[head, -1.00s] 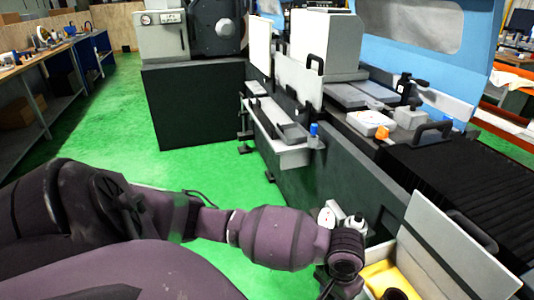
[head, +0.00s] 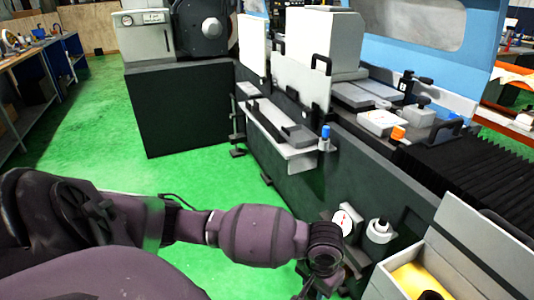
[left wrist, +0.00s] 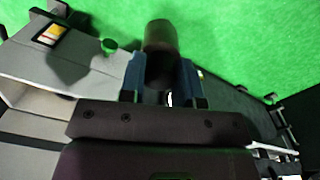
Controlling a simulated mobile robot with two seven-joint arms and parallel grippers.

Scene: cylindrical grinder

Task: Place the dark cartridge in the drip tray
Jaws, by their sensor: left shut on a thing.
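The dark cartridge (left wrist: 160,38) is a dark cylinder in the left wrist view. My left gripper (left wrist: 160,72) is shut on it, with a blue finger on each side and the far end sticking out over green floor. In the head view my left gripper (head: 325,278) is low, left of the open box, and its fingers and the cartridge are hidden there. The drip tray (head: 298,158) appears to be the long grey tray on the machine's side, farther off and above my gripper in the picture. My right gripper is not in view.
An open grey box (head: 470,235) at the lower right has a yellow inside and a dark round thing in it. A gauge (head: 343,222) and a white fitting (head: 378,230) are on the machine side near my wrist. A blue-capped part (head: 325,135) stands at the tray's near end.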

